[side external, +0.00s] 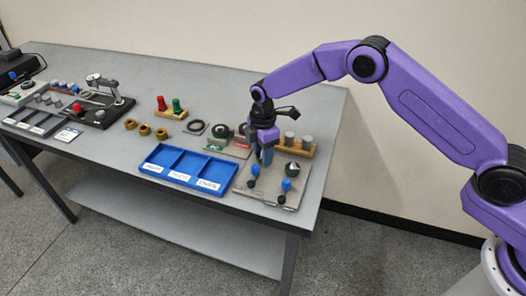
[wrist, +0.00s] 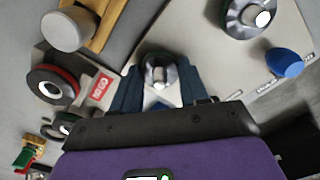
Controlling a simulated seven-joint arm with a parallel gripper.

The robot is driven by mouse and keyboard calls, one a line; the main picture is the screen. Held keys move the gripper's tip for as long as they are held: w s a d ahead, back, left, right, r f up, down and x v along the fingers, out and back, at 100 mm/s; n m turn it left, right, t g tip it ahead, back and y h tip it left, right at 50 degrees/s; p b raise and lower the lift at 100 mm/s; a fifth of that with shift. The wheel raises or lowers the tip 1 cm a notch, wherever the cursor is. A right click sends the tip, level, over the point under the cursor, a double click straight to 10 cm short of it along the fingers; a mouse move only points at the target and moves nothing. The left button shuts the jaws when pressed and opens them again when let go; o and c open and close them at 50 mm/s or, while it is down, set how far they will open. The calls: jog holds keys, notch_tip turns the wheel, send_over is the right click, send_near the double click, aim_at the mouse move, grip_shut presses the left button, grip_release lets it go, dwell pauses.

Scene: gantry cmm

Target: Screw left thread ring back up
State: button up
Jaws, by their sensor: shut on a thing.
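My gripper (side external: 266,158) points down over the left part of the light grey fixture plate (side external: 268,199). In the wrist view, my gripper (wrist: 160,88) has its two dark blue fingers on either side of a round dark and metallic piece, the left thread ring (wrist: 157,68), and is shut on it. The fingers hide its lower part. In the side view my gripper covers this ring. A second dark ring piece with a pale centre (wrist: 248,15) stands on the same plate, to the right; it also shows in the side view (side external: 292,169).
Two blue-tipped clamps (side external: 286,185) stand at the plate's front. A blue three-compartment tray (side external: 186,166) lies to the left. Behind are a plate with ring gauges and a red label (wrist: 103,86), and a wooden rack with grey cylinders (wrist: 66,31).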

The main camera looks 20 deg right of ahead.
jog(key=o, duration=1.1)
jog(key=shift+d+f, duration=0.1)
jog(key=shift+f, duration=0.1)
jog(key=shift+r, duration=0.1)
jog(key=shift+r, duration=0.6)
notch_tip(320, 180, up, 16)
jog(key=shift+r, duration=0.1)
